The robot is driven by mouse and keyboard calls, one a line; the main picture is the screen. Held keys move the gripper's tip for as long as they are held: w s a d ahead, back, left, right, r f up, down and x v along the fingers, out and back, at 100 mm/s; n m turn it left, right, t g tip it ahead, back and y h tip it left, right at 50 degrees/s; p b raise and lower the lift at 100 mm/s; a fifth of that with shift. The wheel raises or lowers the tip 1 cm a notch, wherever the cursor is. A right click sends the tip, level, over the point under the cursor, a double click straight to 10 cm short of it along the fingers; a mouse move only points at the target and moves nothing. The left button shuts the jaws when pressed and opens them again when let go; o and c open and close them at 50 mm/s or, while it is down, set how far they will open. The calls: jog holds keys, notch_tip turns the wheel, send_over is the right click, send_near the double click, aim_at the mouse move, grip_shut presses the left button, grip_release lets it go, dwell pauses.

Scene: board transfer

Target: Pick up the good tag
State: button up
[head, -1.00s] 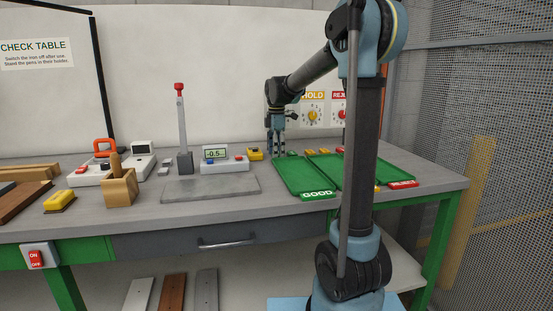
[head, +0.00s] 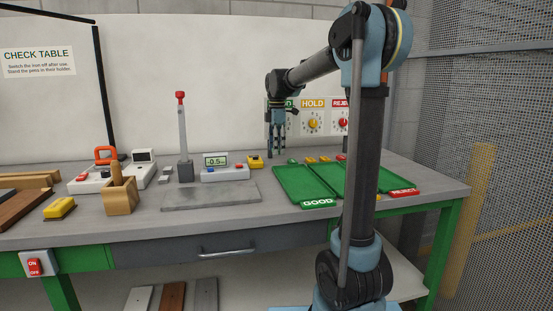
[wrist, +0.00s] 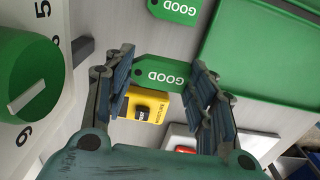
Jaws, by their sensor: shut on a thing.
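My gripper (wrist: 160,90) is shut on a green good tag (wrist: 159,73), which lies between its two fingers in the wrist view with its white lettering showing. A second good tag (wrist: 178,10) lies apart from the fingers at the top of that view. In the head view my gripper (head: 277,151) points down at the back of the table, just behind the good tray (head: 290,188). The held tag is too small to make out there. One green tag (head: 293,161) shows at the tray's back edge.
Yellow hold tags (head: 324,158) lie to the right, behind the trays. A green dial (wrist: 28,75) is close on the left in the wrist view. A yellow device (wrist: 150,105) sits beyond the fingers. A scale (head: 224,172) and grey slab (head: 210,195) stand left of the trays.

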notch_tip(320, 180, up, 13)
dwell(0.3)
jog(key=shift+f, duration=0.1)
